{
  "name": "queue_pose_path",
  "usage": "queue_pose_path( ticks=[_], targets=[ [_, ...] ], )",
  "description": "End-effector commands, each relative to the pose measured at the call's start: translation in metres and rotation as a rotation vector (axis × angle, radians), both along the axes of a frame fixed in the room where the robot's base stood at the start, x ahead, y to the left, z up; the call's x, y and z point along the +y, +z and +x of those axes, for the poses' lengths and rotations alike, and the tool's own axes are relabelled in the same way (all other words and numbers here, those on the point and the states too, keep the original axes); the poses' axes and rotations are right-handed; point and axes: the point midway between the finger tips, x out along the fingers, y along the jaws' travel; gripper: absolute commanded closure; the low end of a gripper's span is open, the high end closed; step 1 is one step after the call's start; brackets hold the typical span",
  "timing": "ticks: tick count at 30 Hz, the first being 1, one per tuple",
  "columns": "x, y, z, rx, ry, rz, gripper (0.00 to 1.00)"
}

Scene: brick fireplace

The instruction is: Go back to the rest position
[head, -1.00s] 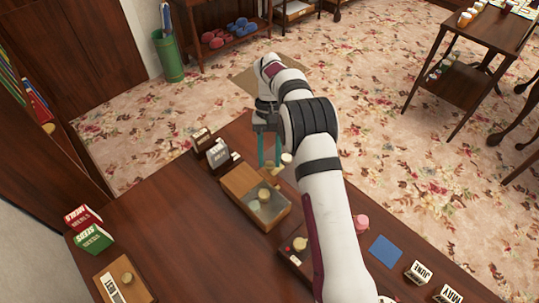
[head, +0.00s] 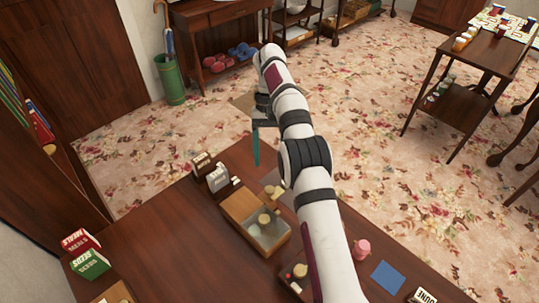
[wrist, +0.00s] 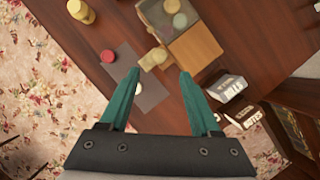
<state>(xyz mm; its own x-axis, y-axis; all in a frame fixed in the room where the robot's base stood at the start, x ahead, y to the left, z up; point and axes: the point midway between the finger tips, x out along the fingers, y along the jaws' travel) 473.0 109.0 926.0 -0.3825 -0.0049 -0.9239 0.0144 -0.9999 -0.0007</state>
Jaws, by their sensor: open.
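My gripper (head: 256,145) is raised over the far edge of the brown wooden table (head: 160,245), with its teal fingers pointing down. In the wrist view its two fingers (wrist: 158,85) are spread apart with nothing between them. A wooden box with a clear compartment (head: 240,209) stands on the table below and nearer than the gripper. The box also shows at the top of the wrist view (wrist: 195,50). Small round pieces lie in and beside it. My arm hides part of the table to the right of the box.
Small labelled boxes (head: 217,177) stand left of the wooden box. Red (head: 75,241) and green (head: 90,264) boxes stand at the table's left. A blue square (head: 387,277) and a pink object (head: 361,249) lie right of my arm. A grey mat (wrist: 140,85) lies below the gripper.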

Motion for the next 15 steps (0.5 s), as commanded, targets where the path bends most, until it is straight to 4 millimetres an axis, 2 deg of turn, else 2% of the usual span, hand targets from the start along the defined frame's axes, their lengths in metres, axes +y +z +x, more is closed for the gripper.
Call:
queue_pose_path(
  ticks=[11, 13, 15],
  targets=[
    [-0.001, 0.002, 0.000, -0.001, -0.001, 0.000, 0.36],
    [-0.006, 0.017, -0.004, -0.011, -0.011, -0.001, 0.36],
    [-0.017, 0.049, -0.017, -0.033, -0.034, -0.004, 0.36]
  ],
)
